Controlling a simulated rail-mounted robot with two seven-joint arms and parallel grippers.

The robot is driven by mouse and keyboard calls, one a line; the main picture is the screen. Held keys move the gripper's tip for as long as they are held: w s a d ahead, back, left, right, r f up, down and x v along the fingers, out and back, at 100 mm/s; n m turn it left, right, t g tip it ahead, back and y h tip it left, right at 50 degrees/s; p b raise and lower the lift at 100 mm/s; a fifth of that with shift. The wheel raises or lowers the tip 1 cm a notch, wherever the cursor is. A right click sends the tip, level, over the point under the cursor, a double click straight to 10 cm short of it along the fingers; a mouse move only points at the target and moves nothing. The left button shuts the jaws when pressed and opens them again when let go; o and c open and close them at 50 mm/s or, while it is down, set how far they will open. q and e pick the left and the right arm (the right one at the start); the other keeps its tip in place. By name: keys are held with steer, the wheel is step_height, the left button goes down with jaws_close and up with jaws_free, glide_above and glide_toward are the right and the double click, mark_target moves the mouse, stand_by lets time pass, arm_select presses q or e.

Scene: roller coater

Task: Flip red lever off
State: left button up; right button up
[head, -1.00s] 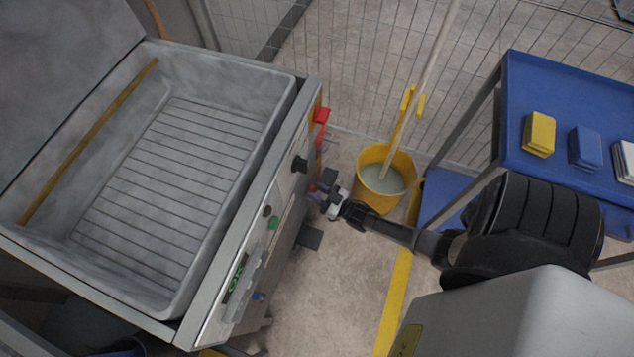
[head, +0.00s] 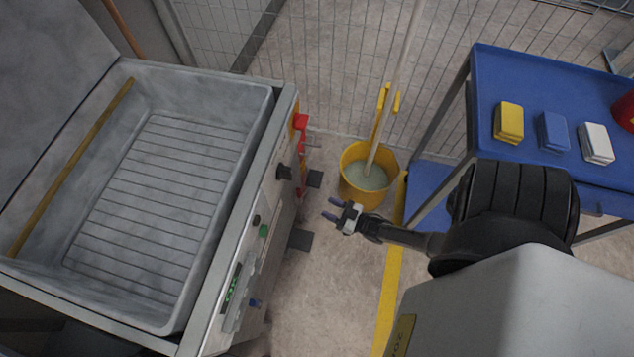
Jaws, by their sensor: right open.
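The red lever (head: 300,122) is on the far end of the grey machine's front panel, at the yellow plate. Whether it is on or off I cannot tell. My right gripper (head: 330,210) is open and empty, in front of the panel and apart from it. It is nearer to me than the lever and to its right, with its fingers pointing left towards the machine. My left gripper does not show.
The grey machine (head: 216,325) has a black knob (head: 284,172) and a green button (head: 264,230) on its panel. A yellow bucket (head: 352,190) with a mop stands behind my right gripper. A blue cart (head: 490,70) stands at the right. A wire fence closes the back.

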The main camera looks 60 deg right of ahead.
steer(key=shift+s+f, duration=0.2)
steer(key=shift+s, duration=1.65)
